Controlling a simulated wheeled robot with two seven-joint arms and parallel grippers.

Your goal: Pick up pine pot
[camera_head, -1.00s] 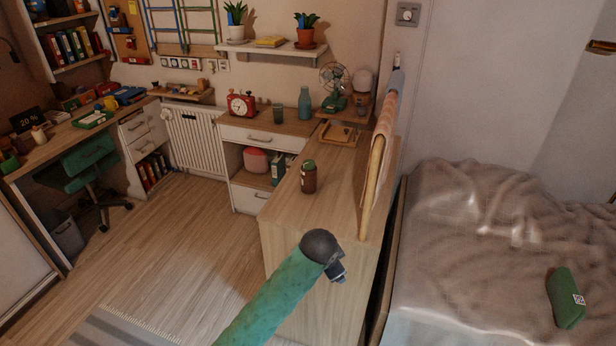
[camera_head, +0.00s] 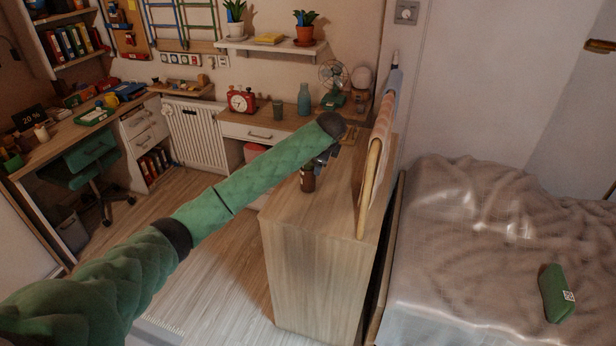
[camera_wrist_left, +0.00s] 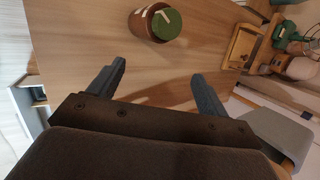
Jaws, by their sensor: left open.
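A brown pot (camera_head: 308,183) with a green lid stands upright on the wooden cabinet top in the head view. In the left wrist view the pot (camera_wrist_left: 143,25) shows at the top, with a pale mark on its lid. My left gripper (camera_head: 324,157) hangs over the cabinet just by the pot, and my forearm hides part of the area behind. In the left wrist view my gripper (camera_wrist_left: 158,78) is open with nothing between its fingers. The pot is beyond the fingertips and seems apart from them. My right gripper is not in view.
The cabinet (camera_head: 310,270) has a hanging cloth on a rail (camera_head: 372,170) along its right side. A wooden tray (camera_wrist_left: 244,45) lies farther back. The bed is at right.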

